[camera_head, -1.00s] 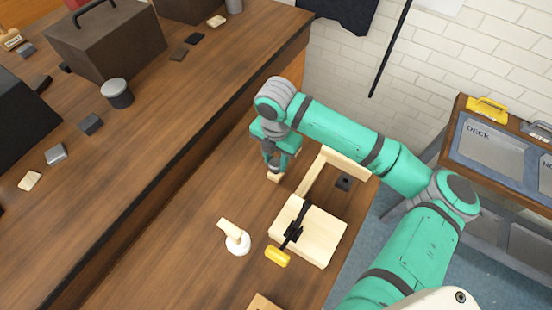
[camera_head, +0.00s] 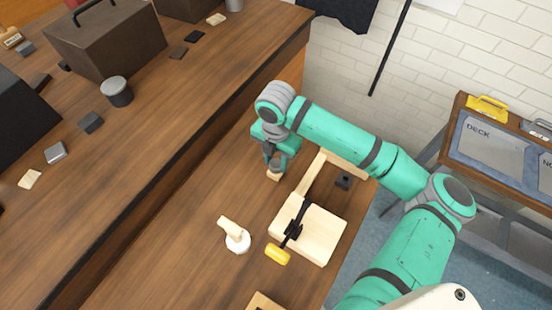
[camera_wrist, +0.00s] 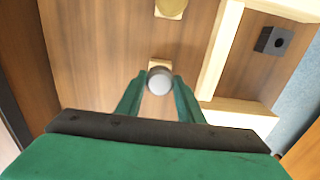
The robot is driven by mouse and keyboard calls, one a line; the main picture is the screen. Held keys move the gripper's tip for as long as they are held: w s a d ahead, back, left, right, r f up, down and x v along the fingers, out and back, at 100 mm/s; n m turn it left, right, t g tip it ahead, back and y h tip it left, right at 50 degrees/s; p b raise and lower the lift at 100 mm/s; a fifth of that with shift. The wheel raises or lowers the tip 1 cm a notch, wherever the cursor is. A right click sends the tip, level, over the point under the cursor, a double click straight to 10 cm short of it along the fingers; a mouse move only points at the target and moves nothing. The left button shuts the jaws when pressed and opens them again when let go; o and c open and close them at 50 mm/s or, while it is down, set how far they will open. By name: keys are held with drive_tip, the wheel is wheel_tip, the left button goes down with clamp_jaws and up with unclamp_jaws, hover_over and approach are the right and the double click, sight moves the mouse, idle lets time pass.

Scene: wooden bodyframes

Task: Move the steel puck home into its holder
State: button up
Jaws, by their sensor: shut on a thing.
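The steel puck (camera_wrist: 159,80) is a round grey piece between the two fingertips of my gripper (camera_wrist: 159,86) in the wrist view. The fingers are shut on its sides. A small pale wooden block (camera_wrist: 160,63) shows just beyond the puck; whether they touch is unclear. In the head view my gripper (camera_head: 272,162) points down near the bench top, with a pale wooden piece (camera_head: 273,175) at its tip. The puck is hidden there. A dark square block with a round hole (camera_wrist: 272,40) lies to the right, also in the head view (camera_head: 343,182). I cannot tell which piece is the holder.
A pale wooden frame (camera_wrist: 220,45) stands close right of my gripper. A wooden block with a black clamp and yellow handle (camera_head: 278,254) stands nearer the front. A white round base with a wooden peg (camera_head: 237,242) is left of it.

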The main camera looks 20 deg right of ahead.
sight(276, 163)
drive_tip(key=shift+f, duration=0.8)
drive_tip(key=o, duration=1.3)
drive_tip(key=shift+c, duration=0.2)
wheel_tip(276, 163, up, 11)
drive_tip(key=shift+f, duration=0.15)
